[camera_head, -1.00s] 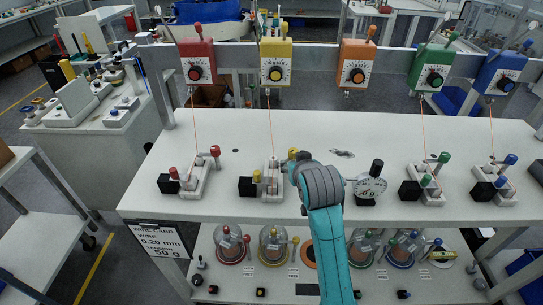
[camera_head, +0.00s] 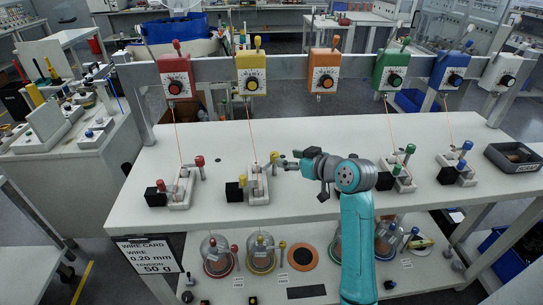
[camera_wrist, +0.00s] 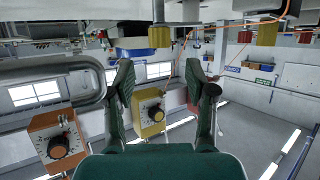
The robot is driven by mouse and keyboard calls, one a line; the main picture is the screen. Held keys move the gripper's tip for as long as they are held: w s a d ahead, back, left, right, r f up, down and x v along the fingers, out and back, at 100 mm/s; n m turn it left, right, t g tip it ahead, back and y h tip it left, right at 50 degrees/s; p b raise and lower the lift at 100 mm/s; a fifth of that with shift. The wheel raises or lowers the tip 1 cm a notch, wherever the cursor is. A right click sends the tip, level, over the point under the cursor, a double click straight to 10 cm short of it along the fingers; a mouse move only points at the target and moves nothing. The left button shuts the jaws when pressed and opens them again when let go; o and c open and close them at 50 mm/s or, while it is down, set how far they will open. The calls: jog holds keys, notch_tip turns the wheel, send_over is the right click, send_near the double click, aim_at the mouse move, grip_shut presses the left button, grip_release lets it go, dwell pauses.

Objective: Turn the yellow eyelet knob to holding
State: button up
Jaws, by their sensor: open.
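The yellow wire fixture (camera_head: 259,187) stands on the bench with a taller yellow-topped knob (camera_head: 274,157) at its back right and a smaller yellow knob (camera_head: 242,180) at its front left. I cannot tell which is the eyelet knob. My gripper (camera_head: 287,160) is just right of the taller knob, pointing left; contact cannot be made out. In the inverted wrist view my gripper (camera_wrist: 160,92) is open, with nothing between its fingers. Two yellow knobs, one (camera_wrist: 183,36) and another (camera_wrist: 268,34), hang at the top, beyond the fingertips. The yellow dial box (camera_wrist: 150,112) shows behind.
A red fixture (camera_head: 181,190) stands left; green (camera_head: 398,178) and blue (camera_head: 459,168) ones stand right. Thin wires rise to dial boxes on the rail, including the yellow box (camera_head: 251,75). A dark tray (camera_head: 512,157) is at the right end. The front middle of the bench is clear.

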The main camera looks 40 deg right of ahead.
aim_at(277, 155)
jog(key=x, duration=0.8)
jog(key=shift+w+f, duration=0.1)
jog(key=shift+w, duration=0.05)
jog(key=shift+c, duration=0.3)
grip_shut()
